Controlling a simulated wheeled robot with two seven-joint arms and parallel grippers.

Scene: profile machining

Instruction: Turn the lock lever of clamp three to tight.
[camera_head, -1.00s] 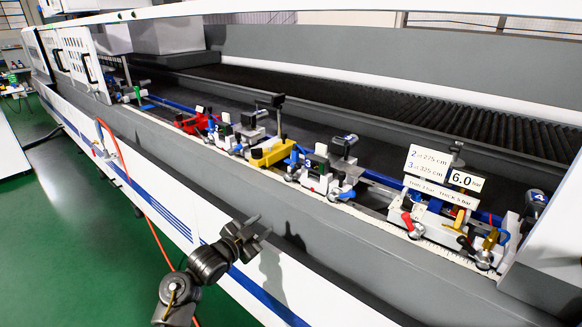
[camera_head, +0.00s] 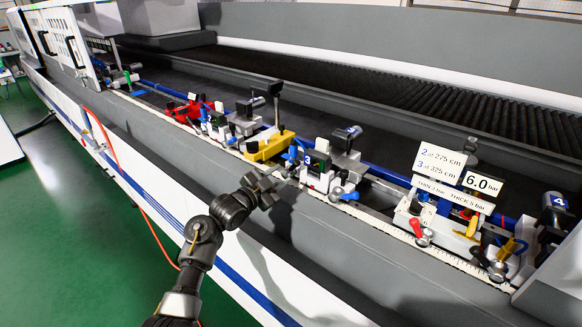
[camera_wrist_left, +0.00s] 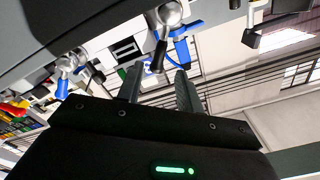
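Clamp three (camera_head: 318,172) is a white and black block with a "3" label, on the rail at the middle of the head view. A blue lever (camera_head: 345,194) is on its right front side and another blue handle (camera_head: 293,154) on its left. My left gripper (camera_head: 264,184) is just in front of the clamp's left side, apart from it. In the left wrist view its two fingers (camera_wrist_left: 160,88) are spread with nothing between them. Beyond the fingertips there hang a black lever (camera_wrist_left: 158,56) and a blue handle (camera_wrist_left: 182,48). My right gripper is not in view.
A yellow block (camera_head: 268,147) stands left of clamp three. A sign with pressures (camera_head: 440,165) stands to the right, above another clamp with red and yellow levers. A ruler strip (camera_head: 385,225) edges the rail. A red hose (camera_head: 125,185) hangs at the left.

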